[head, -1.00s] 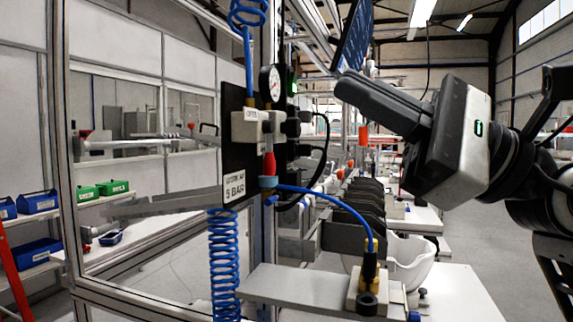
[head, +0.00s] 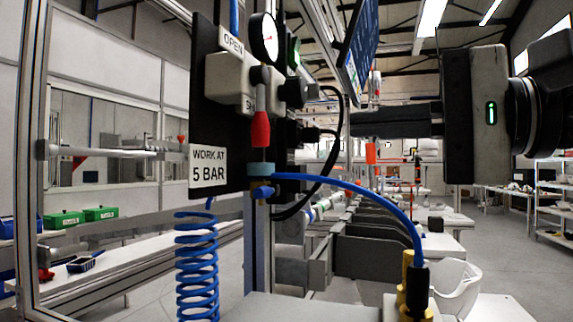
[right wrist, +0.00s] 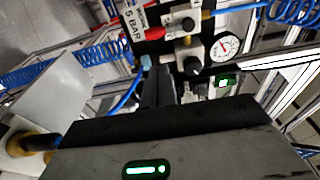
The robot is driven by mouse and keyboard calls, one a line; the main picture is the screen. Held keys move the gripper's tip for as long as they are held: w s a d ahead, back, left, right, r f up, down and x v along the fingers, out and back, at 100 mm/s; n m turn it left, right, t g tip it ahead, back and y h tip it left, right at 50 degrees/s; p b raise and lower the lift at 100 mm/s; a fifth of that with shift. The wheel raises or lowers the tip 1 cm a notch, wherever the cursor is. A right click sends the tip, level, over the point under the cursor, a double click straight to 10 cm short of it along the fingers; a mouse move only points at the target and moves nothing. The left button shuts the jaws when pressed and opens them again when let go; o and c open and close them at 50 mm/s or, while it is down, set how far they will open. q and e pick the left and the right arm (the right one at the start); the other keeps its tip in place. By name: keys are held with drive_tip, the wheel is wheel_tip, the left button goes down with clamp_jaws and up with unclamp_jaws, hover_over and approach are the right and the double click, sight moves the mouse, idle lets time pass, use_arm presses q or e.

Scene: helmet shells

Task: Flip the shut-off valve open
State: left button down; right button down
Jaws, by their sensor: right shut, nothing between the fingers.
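The shut-off valve is a pale block (head: 228,80) on a black panel, marked OPEN at the top, with a second, partly hidden label lower right. Its red-tipped lever (head: 260,128) hangs straight down. In the right wrist view the red lever tip (right wrist: 130,33) shows at the top, left of a pale fitting. My right gripper (head: 358,124) is shut and empty, its dark fingers level and pointing left. It sits right of the lever, apart from it in the picture. The fingers also show in the right wrist view (right wrist: 157,85). My left gripper is not in view.
A pressure gauge (head: 264,38) sits above the valve. A sign (head: 208,167) reads WORK AT 5 BAR. A blue hose (head: 360,190) arcs right below the lever, and a coiled blue hose (head: 197,265) hangs lower left. Black cables loop between panel and gripper.

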sight(260, 112)
drive_tip(key=p+x, duration=0.2)
drive_tip(key=x, duration=0.8)
drive_tip(key=shift+p, duration=0.4)
drive_tip(key=shift+s+a, duration=0.1)
drive_tip(key=shift+s, duration=0.05)
